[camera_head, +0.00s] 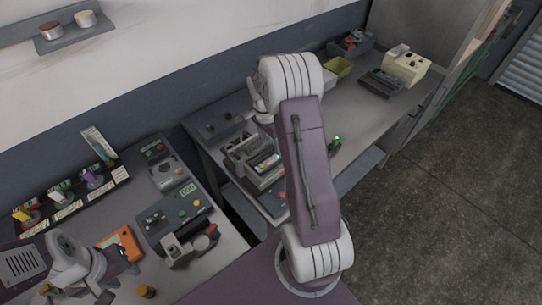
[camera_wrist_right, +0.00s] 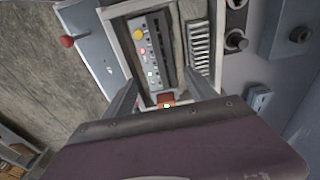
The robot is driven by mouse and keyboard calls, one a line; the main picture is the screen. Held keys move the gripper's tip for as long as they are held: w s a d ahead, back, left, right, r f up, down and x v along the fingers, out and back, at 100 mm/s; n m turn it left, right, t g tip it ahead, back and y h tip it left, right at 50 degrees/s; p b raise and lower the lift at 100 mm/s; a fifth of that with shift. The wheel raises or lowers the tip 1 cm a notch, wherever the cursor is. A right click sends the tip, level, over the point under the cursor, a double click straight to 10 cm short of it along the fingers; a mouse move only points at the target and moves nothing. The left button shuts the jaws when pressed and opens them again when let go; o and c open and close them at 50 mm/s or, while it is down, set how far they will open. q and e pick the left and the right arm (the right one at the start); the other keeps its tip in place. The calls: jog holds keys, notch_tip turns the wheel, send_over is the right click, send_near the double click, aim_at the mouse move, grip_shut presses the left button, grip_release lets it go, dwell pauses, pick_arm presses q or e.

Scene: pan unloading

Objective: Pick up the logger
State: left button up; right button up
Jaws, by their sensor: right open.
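What looks like the logger (camera_wrist_right: 152,48) is a slim grey device with yellow, red and white buttons, seated in a pale-framed holder (camera_wrist_right: 113,12) in the right wrist view. I cannot read a label on it. In the head view, a lit device that may be the same one (camera_head: 266,161) sits in a grey unit behind my right arm. My right gripper (camera_wrist_right: 160,76) is open, its fingers to either side of the device and apart from it. My left gripper (camera_head: 114,275) is open and empty over the left bench, near an orange device (camera_head: 122,241).
The left bench holds grey control boxes (camera_head: 163,212) and a rack of coloured items (camera_head: 70,196). On the right bench are a yellow bin (camera_head: 338,68), a dark device (camera_head: 380,82) and a cream box (camera_head: 405,65).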

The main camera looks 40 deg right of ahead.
aim_at(272, 154)
jog(key=shift+w+a+f, duration=0.15)
jog(key=shift+w+f, duration=0.05)
jog(key=shift+f, duration=0.5)
jog(key=shift+s+f, duration=0.15)
jog(key=f, duration=0.1)
jog(key=f+p, duration=0.1)
jog(key=d+f+p, duration=0.1)
jog(key=f, duration=0.1)
jog(key=shift+s, duration=0.35)
jog(key=shift+w+a+f, duration=0.1)
jog(key=shift+f, duration=0.3)
jog(key=shift+w+f, duration=0.1)
jog(key=shift+w, duration=0.05)
jog(key=c, duration=1.2)
jog(key=shift+r, duration=0.35)
notch_tip(272, 154, up, 10)
jog(key=shift+f+b, duration=0.25)
jog(key=shift+b, duration=0.75)
